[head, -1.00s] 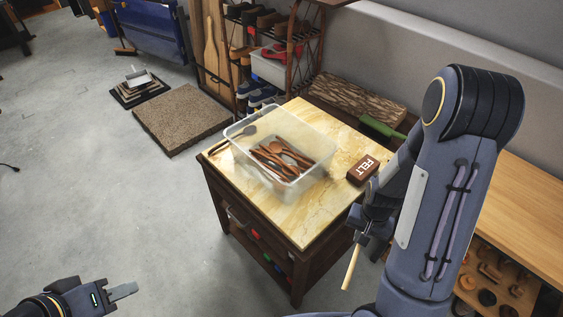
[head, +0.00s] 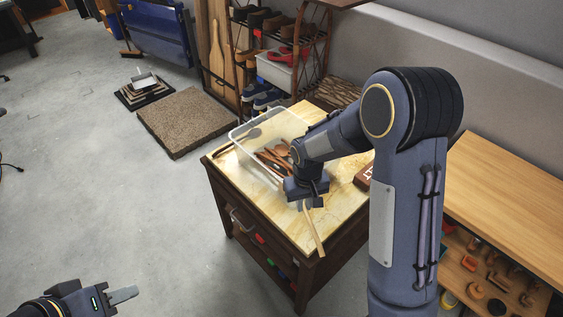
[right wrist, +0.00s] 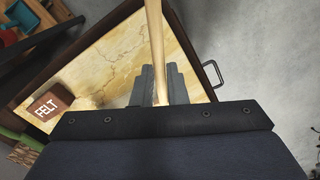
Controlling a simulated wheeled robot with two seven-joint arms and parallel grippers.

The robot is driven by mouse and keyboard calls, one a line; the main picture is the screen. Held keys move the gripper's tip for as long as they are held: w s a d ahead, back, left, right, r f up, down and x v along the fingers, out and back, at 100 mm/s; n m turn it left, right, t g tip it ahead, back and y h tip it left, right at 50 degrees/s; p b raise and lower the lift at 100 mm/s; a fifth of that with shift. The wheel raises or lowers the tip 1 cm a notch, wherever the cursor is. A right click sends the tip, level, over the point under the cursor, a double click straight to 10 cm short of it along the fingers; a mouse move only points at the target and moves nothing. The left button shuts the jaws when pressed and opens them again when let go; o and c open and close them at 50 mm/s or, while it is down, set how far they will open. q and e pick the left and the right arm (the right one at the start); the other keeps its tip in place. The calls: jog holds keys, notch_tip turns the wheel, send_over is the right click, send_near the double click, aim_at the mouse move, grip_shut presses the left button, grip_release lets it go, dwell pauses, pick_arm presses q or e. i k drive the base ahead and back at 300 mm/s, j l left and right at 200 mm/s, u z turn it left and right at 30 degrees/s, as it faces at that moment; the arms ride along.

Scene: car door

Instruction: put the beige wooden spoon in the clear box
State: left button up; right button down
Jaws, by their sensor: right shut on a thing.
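The beige wooden spoon (head: 315,232) is held in my right gripper (head: 308,201), at the near right corner of the clear box. Its pale handle hangs down past the front edge of the table, and it also shows between the fingers in the right wrist view (right wrist: 156,50). The right gripper (right wrist: 157,88) is shut on it. The clear box (head: 238,135) stands on the table and has several brown wooden utensils (head: 272,158) inside. My right arm hides the box's right part.
The box stands on a small table with a yellowish marble top (head: 295,229). A brown FELT block (right wrist: 48,104) lies on it, right of the box in the head view. A dark utensil (head: 224,150) lies left of the box. A shelf rack (head: 318,55) stands behind.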

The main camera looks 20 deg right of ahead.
aim_at(276, 170)
jog(key=i+j+u, duration=0.2)
jog(key=i, duration=0.25)
jog(key=i+u, duration=0.15)
jog(key=i, duration=0.3)
